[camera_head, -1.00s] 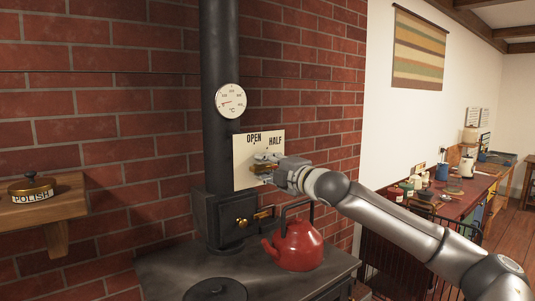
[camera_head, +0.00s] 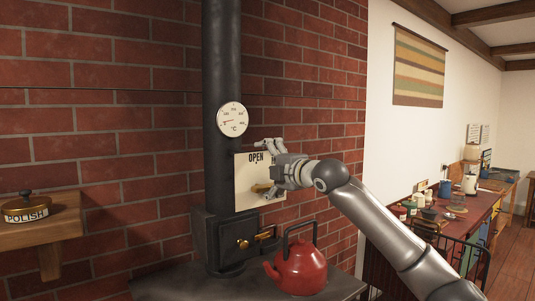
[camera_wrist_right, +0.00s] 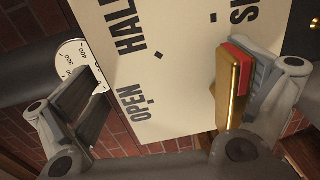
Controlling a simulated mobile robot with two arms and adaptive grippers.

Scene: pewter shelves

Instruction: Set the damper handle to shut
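The damper plate (camera_head: 245,172) is a cream panel beside the black stovepipe; OPEN shows at its top. In the right wrist view the plate (camera_wrist_right: 165,70) also shows HALF and part of a third word starting SH. The brass damper handle (camera_head: 262,188) is low on the plate; in the wrist view the handle (camera_wrist_right: 231,90) has a red strip. My right gripper (camera_head: 268,170) is open at the plate, its fingers one above the other. The handle lies between them, right against or very close to one finger (camera_wrist_right: 262,80); contact is unclear. My left gripper is out of view.
A red kettle (camera_head: 300,268) stands on the stove top (camera_head: 180,285) below my right arm. A round gauge (camera_head: 233,119) is on the pipe above the plate. A wall shelf (camera_head: 60,229) with a polish tin (camera_head: 26,208) is at left. A cluttered bench stands at right.

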